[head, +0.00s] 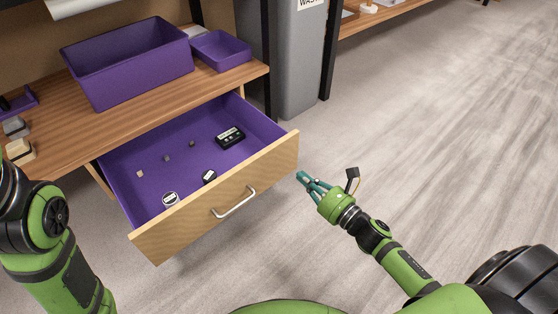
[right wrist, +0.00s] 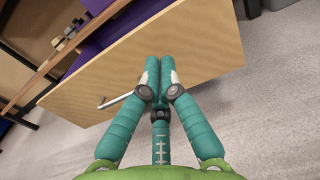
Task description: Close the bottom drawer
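The bottom drawer (head: 215,198) is pulled far out below the wooden bench top in the head view. It has a light wood front, a purple inside and a silver bar handle (head: 234,204). My right gripper (head: 303,178), with teal fingers, is just outside the right end of the drawer front. Its fingers are drawn together with nothing seen between them. In the right wrist view the fingertips (right wrist: 160,64) point at the wood front (right wrist: 200,52), with the handle (right wrist: 122,99) to their left. Contact cannot be told. My left arm shows at the left edge, its gripper out of view.
The drawer holds a black device (head: 230,136), a round white-topped item (head: 170,199), a dark round item (head: 209,177) and small blocks. Purple bins (head: 130,65) stand on the bench top (head: 75,131). A grey waste bin (head: 297,65) stands behind. Floor at right is clear.

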